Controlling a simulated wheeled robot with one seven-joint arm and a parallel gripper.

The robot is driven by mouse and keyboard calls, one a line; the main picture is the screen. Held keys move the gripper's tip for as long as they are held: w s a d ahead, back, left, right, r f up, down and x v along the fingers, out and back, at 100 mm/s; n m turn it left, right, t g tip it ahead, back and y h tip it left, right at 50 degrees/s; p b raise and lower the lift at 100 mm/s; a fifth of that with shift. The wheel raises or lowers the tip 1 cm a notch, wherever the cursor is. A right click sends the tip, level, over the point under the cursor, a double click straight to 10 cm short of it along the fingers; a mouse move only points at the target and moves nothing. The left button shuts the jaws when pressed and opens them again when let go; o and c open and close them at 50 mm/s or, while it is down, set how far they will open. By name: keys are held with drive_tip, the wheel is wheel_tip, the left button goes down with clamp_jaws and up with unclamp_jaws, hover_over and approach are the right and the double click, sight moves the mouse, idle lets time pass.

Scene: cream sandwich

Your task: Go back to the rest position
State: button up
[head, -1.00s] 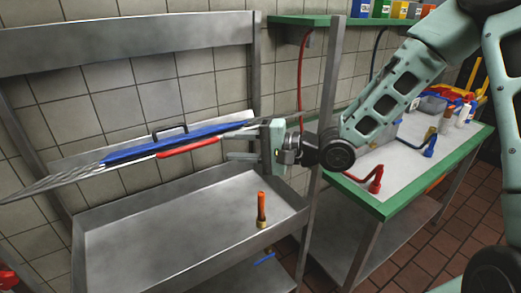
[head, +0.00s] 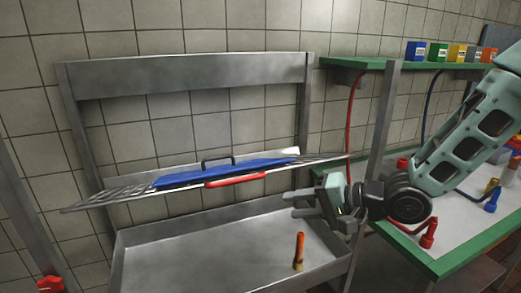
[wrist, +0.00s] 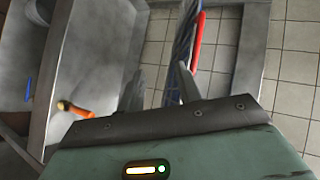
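My gripper (head: 292,204) is in front of the right part of the steel frame, above the sink-like tray (head: 205,238). Its two fingers point left with a gap between them and hold nothing. In the wrist view my gripper (wrist: 160,88) also shows spread fingers with nothing between them. A wire rack (head: 110,197) with a blue panel (head: 225,170), a dark handle and a red grip (head: 235,180) lies across the frame, behind and above the fingers. No rest position is marked in view.
An orange-handled tool (head: 299,250) stands upright in the steel tray below my gripper. A green-edged table (head: 425,262) with red and blue taps is at the right. A green shelf (head: 365,64) holds several coloured boxes. A steel post (head: 380,135) stands beside my arm.

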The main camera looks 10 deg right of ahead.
drive_tip(key=s+n+g+h, duration=0.7)
drive_tip(key=s+n+h, duration=0.3)
drive_tip(key=s, duration=1.4)
drive_tip(key=shift+s+d+n+h, duration=0.3)
drive_tip(key=shift+d+n+h, duration=0.1)
drive_tip(key=shift+n, duration=0.8)
drive_tip(key=shift+a, duration=0.15)
